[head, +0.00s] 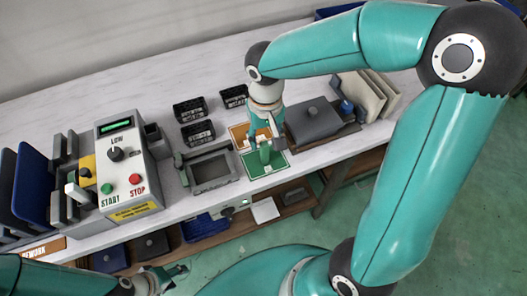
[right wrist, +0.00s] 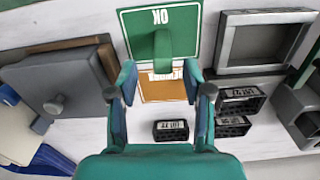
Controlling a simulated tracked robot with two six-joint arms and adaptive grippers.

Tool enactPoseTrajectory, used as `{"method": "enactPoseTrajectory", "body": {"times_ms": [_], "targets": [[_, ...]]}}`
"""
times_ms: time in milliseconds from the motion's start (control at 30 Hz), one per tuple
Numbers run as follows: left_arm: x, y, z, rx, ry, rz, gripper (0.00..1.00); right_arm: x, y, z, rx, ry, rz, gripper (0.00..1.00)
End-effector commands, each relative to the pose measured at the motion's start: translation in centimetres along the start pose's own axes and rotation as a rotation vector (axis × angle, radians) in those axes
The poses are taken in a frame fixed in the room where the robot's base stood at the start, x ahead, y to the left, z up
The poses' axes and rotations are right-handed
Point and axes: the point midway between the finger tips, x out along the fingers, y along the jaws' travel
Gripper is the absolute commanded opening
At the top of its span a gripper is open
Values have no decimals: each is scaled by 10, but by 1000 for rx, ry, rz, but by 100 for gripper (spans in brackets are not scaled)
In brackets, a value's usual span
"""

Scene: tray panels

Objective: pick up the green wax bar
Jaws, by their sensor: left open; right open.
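The green wax bar (head: 265,154) stands on the green OK mat (head: 272,172) at the front of the bench. In the right wrist view the bar (right wrist: 162,45) shows against the green mat (right wrist: 185,22), just beyond the gap between my fingers. My right gripper (head: 264,141) is open over the mats, with the bar close to its fingertips; I cannot tell whether the fingers reach around it. Its two fingers show in the right wrist view (right wrist: 160,82), with nothing held. My left gripper (head: 176,275) is open and empty, low at the bottom left, away from the bench top.
An orange mat (head: 238,132) adjoins the green one. A grey framed tray (head: 211,171) stands left of it, a grey lidded box (head: 314,119) right. Several black bins (head: 198,133) lie behind. A control box (head: 124,165) with START and STOP buttons stands further left.

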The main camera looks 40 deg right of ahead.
Motion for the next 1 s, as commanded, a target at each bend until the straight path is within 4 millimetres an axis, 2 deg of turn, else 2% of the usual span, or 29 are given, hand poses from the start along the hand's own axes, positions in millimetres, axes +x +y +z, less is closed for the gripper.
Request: {"method": "enactPoseTrajectory", "body": {"times_ms": [167, 467, 733, 767, 1000], "targets": [[-1, 0, 0, 0, 0, 0, 49, 11, 0, 2, 0, -2, 0, 50], [-2, 1, 0, 0, 0, 0, 49, 50, -3, 4, 1, -2, 0, 50], [-2, 1, 0, 0, 0, 0, 49, 54, -3, 4, 1, 1, -1, 50], [-2, 1, 0, 0, 0, 0, 49, 54, -3, 4, 1, 1, -1, 48], [-2, 1, 0, 0, 0, 0, 49, 54, -3, 4, 1, 1, -1, 8]]}}
